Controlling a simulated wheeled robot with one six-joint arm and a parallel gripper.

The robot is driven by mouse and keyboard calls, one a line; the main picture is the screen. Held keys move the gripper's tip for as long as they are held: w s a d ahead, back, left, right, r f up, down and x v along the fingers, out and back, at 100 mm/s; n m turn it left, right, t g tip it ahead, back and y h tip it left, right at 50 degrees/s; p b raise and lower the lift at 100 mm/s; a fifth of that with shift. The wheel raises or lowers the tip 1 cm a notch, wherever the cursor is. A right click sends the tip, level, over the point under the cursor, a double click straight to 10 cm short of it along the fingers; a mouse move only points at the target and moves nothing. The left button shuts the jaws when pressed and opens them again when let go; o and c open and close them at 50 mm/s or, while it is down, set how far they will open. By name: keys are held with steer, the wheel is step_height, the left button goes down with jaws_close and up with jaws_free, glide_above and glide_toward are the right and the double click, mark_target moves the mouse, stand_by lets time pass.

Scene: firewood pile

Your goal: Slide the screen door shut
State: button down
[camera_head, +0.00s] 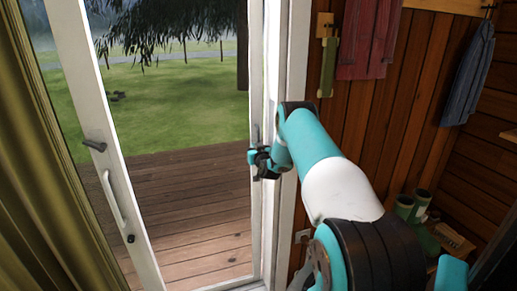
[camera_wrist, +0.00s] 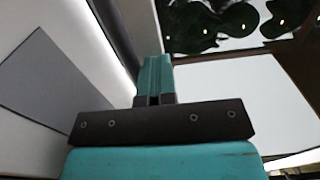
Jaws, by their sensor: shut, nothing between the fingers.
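A tall white door stile (camera_head: 97,130) with a white pull handle (camera_head: 114,198) and a dark knob stands at the left of the doorway. A second white upright (camera_head: 257,60) stands at the right of the doorway, against the jamb. I cannot tell from the mesh which of these belongs to the screen door. My gripper (camera_head: 254,165) is at the right upright, in front of it or touching it; the gap is not clear. In the wrist view my gripper (camera_wrist: 156,75) has its teal fingers together, with nothing between them.
Between the uprights I see a wooden deck (camera_head: 195,205) and grass (camera_head: 170,105). An olive curtain (camera_head: 35,180) hangs at the left.

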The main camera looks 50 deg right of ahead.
steer(key=shift+s+d+b, duration=0.35)
steer(key=shift+d, duration=0.25)
stand_by(0.3)
steer(key=shift+a, duration=0.1)
steer(key=shift+w+a, duration=0.35)
steer(key=shift+a, duration=0.2)
steer(key=shift+w+a, duration=0.3)
steer(key=shift+a, duration=0.2)
steer(key=b+v, duration=0.7)
steer(key=v, duration=0.3)
steer(key=shift+b, duration=0.4)
steer(key=shift+w, duration=0.1)
